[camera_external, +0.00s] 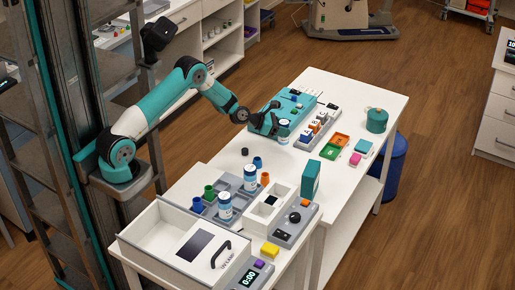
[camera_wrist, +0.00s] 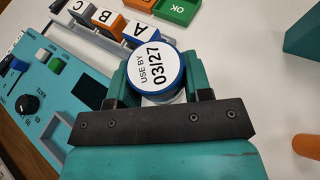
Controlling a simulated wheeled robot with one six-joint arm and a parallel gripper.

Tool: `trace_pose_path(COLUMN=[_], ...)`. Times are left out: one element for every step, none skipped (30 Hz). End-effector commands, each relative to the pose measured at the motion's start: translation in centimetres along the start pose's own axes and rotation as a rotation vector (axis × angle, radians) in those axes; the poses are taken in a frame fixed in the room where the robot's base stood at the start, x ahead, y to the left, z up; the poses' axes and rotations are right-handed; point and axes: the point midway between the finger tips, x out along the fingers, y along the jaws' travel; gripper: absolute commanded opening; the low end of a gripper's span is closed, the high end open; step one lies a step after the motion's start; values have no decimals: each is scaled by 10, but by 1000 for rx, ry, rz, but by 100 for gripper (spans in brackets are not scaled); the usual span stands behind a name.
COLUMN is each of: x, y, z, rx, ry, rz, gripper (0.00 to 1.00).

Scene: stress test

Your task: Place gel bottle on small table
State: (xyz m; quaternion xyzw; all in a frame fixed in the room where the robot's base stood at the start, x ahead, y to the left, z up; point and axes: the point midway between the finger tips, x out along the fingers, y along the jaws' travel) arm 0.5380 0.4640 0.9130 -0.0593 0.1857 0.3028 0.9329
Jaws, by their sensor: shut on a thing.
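My gripper (camera_external: 277,127) is shut on a white bottle with a blue-edged round lid (camera_external: 284,134). In the wrist view, the bottle's lid (camera_wrist: 157,69) faces the camera and reads "USE BY 03/27". The teal fingers are on either side of it. Its side label is mostly hidden, so I cannot read whether it says gel. In the external view the bottle is over or on the white table (camera_external: 350,92), beside a teal device; I cannot tell whether it touches the tabletop. Two similar blue-and-white bottles (camera_external: 250,178) (camera_external: 225,206) stand in the grey tray.
The teal device (camera_external: 290,106) and a row of letter blocks (camera_external: 316,127) lie close to the gripper. Green and orange trays (camera_external: 335,146), a teal pot (camera_external: 376,120) and a teal box (camera_external: 310,178) stand around. An open white drawer box (camera_external: 165,222) is at the front.

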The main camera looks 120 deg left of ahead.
Motion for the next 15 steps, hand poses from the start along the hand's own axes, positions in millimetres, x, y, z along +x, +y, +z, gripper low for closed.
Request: trace_pose_path(x=[2, 3, 6, 8, 10, 12, 14, 15, 16, 17, 16, 16, 16, 15, 15], y=[0, 0, 0, 0, 0, 0, 0, 0, 0, 0, 0, 0, 0, 0, 0], z=[-5, -8, -14, -18, -23, -30, -34, -37, -39, -40, -39, -38, -37, -37, -37], rx=[0, 0, 0, -1, -1, -1, -1, 0, 0, 0, 0, 0, 0, 0, 0], ry=[-1, -1, 0, 0, 0, 0, 0, 0, -1, -1, -2, -2, -2, -1, -1], rz=[0, 0, 0, 0, 0, 0, 0, 0, 0, 1, 1, 1, 1, 1, 1], gripper=[15, 15, 15, 15, 15, 15, 15, 15, 15, 15, 15, 15, 15, 15, 15])
